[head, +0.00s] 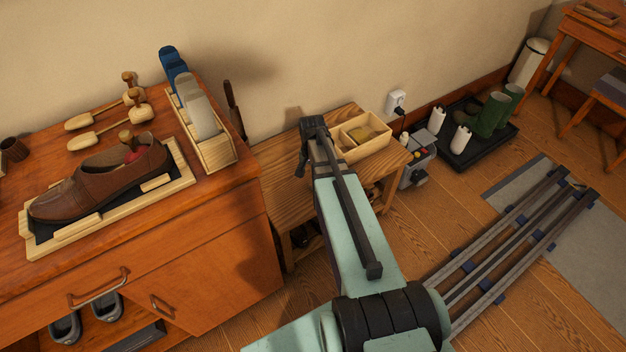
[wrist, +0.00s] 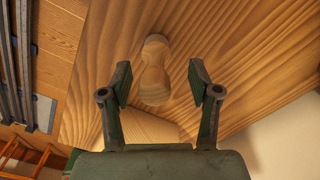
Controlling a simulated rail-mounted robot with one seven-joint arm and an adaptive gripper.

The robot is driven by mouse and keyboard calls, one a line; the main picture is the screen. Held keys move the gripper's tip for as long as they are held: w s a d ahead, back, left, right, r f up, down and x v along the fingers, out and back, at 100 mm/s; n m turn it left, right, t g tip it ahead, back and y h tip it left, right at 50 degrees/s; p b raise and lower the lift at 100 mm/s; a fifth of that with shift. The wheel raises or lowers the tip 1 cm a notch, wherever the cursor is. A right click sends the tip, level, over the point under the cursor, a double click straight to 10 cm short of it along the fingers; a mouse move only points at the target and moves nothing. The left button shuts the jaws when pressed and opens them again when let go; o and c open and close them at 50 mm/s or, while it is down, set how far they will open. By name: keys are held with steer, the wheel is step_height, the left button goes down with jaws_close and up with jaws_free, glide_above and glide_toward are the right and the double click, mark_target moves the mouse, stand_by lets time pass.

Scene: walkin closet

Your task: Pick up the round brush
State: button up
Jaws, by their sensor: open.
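A pale wooden, waisted object with a rounded top, which looks like the round brush (wrist: 154,68), stands on the wood-grained bench top in the wrist view. Its bristles do not show. My gripper (wrist: 160,84) is open above it, with one finger on each side of the object in the picture and a gap on both sides. I cannot tell how far above it the fingertips are. In the head view my gripper (head: 304,160) is over the left part of the low wooden bench (head: 277,171), and the brush is hidden behind my arm.
A divided wooden box (head: 376,152) stands on the bench, right of my gripper. A higher cabinet (head: 215,226) with a shoe (head: 95,185) and a brush rack (head: 215,155) is to the left. The wall is close behind. A grey machine (head: 418,160) stands at right.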

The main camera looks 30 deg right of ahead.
steer(key=f, duration=0.4)
steer(key=shift+s+d+f, duration=0.1)
steer(key=shift+s+f, duration=0.1)
steer(key=c, duration=1.1)
steer(key=shift+r, duration=0.1)
